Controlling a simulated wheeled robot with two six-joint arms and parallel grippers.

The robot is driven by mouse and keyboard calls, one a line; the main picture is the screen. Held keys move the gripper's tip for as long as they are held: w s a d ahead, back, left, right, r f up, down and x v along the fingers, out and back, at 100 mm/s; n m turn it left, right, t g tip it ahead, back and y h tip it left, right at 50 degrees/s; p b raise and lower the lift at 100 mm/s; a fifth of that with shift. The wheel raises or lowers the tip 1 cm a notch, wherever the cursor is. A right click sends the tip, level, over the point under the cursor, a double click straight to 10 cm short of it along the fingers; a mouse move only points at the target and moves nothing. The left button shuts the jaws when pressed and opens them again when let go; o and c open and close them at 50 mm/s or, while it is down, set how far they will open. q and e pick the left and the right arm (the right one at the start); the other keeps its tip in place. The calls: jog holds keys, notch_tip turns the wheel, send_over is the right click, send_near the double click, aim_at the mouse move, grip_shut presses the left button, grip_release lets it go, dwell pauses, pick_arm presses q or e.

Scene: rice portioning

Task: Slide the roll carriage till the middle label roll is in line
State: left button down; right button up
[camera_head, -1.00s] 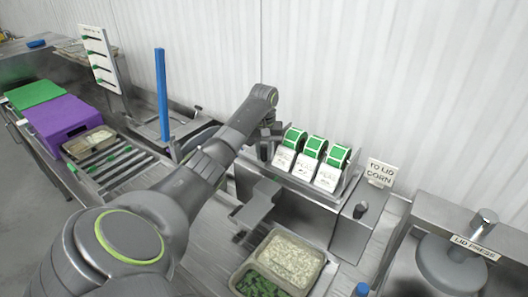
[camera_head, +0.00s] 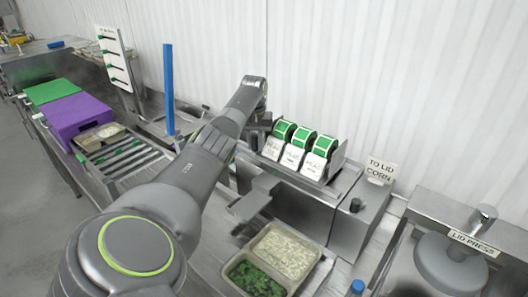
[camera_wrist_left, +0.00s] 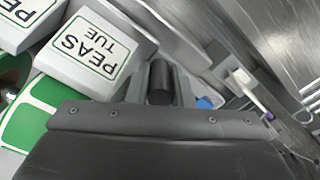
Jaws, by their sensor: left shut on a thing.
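The roll carriage (camera_head: 338,160) sits on top of the steel label machine (camera_head: 290,198) and bears three green-and-white label rolls side by side. The middle label roll (camera_head: 302,137) lies between the left roll (camera_head: 282,130) and the right roll (camera_head: 325,145). White label panels slope down in front of them; one reads PEAS TUE (camera_wrist_left: 90,48) in the left wrist view. My left gripper (camera_head: 262,133) is at the carriage's left end, shut on a dark cylindrical knob (camera_wrist_left: 160,82). The gripper partly hides that end. My right gripper is not in view.
A tray (camera_head: 317,262) with rice and greens stands in front of the machine, near a grey metal ledge (camera_head: 250,204). A TO LID CORN sign (camera_head: 381,170) stands right of the carriage. The lid press (camera_head: 450,255) is at the far right, a blue post (camera_head: 168,90) at left.

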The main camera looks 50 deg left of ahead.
pick_arm(q)
jog(key=shift+w+a+r+b, duration=0.1)
jog(key=shift+a+b, duration=0.2)
jog(key=shift+a, duration=0.2)
jog(key=shift+a+b, duration=1.05)
jog(key=shift+a, duration=0.15)
jog(key=shift+s, duration=0.2)
jog(key=c, duration=1.6)
grip_release()
jog(key=shift+o, duration=0.2)
jog(key=shift+w, duration=0.1)
